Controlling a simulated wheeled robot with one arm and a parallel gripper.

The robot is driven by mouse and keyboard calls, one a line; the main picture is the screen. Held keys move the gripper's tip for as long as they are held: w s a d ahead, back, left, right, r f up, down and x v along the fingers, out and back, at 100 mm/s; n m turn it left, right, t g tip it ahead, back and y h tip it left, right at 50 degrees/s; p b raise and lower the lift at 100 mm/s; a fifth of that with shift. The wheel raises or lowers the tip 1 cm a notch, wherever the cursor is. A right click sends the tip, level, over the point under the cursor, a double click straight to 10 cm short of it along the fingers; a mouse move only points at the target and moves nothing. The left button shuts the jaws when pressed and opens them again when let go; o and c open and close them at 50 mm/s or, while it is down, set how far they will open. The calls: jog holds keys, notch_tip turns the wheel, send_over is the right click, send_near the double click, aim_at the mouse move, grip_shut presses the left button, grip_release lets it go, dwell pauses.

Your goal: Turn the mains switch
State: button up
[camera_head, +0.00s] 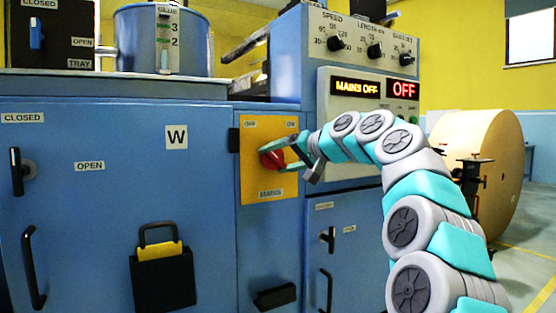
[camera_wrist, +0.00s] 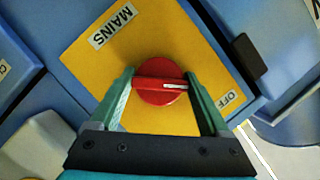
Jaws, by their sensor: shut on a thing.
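The mains switch (camera_head: 270,160) is a red round knob with a raised bar, on a yellow plate (camera_head: 262,190) on the blue machine's front. In the wrist view the red switch (camera_wrist: 162,97) sits between the two green fingers of my gripper (camera_wrist: 159,76), which are shut on the ends of its bar. The bar's white mark points to the right, on the side of the OFF label (camera_wrist: 232,98). In the head view my gripper (camera_head: 286,159) reaches the switch from the right and partly hides it. The display (camera_head: 355,88) reads "MAINS OFF", and a red one reads "OFF".
Speed and length dials (camera_head: 335,43) sit above the display. A large kraft roll (camera_head: 485,150) stands behind my arm at right.

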jog(key=c, duration=0.4)
jog(key=shift+m+p, duration=0.3)
jog(key=shift+p, duration=0.1)
jog(key=shift+r+m+y+p, duration=0.1)
jog(key=shift+m+y+p, duration=0.8)
jog(key=shift+m+p, duration=0.15)
jog(key=m+y+p, duration=0.1)
jog(key=m, duration=0.2)
jog(key=shift+p, duration=0.3)
jog(key=m+y, duration=0.1)
jog(key=m, duration=0.1)
jog(key=m+t+p, duration=0.1)
jog(key=m, duration=0.2)
jog(key=shift+f+y, duration=0.2)
jog(key=shift+y, duration=0.2)
jog(key=m+t, duration=0.2)
jog(key=m, duration=0.2)
jog(key=shift+f+m, duration=0.1)
jog(key=shift+m, duration=0.15)
jog(key=shift+m+t, duration=0.3)
jog(key=shift+m, duration=0.8)
